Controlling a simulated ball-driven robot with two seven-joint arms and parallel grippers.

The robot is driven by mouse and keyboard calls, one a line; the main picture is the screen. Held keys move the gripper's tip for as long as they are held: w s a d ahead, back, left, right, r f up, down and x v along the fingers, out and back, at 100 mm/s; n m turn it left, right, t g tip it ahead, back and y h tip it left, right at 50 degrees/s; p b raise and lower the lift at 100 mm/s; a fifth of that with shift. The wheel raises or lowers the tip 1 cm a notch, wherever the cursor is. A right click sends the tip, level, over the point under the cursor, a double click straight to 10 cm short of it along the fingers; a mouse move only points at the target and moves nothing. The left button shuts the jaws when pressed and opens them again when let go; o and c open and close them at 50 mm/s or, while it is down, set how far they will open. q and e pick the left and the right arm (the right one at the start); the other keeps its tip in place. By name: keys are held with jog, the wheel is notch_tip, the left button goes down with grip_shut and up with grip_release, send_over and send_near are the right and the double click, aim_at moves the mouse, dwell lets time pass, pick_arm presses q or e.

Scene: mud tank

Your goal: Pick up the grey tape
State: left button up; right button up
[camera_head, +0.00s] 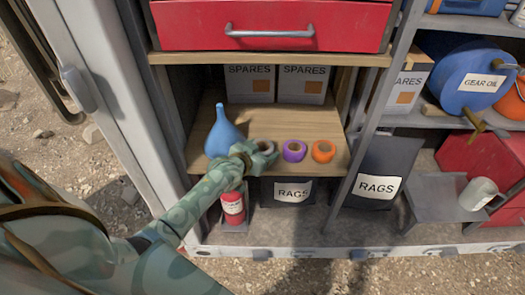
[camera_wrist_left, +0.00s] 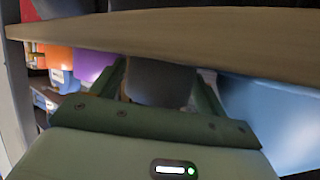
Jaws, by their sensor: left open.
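The grey tape (camera_head: 265,146) sits on the wooden shelf, left of the purple tape (camera_head: 294,150) and the orange tape (camera_head: 323,151). My left gripper (camera_head: 262,155) is at the grey tape and partly hides it in the head view. In the left wrist view the grey tape (camera_wrist_left: 160,82) shows as a dark grey shape between the two green fingers of the open left gripper (camera_wrist_left: 163,90). I cannot tell whether the fingers touch it. My right gripper is not in view.
A blue funnel (camera_head: 222,134) stands close left of the gripper; its side fills the right of the wrist view (camera_wrist_left: 275,115). The red drawer (camera_head: 270,25) is above the shelf. Boxes marked SPARES (camera_head: 249,83) stand behind. A rags bin (camera_head: 292,192) and red canister (camera_head: 233,207) are below.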

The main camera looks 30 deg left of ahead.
pick_arm(q)
jog(key=c, duration=0.8)
jog(key=shift+o, duration=0.2)
jog(key=shift+r, duration=0.1)
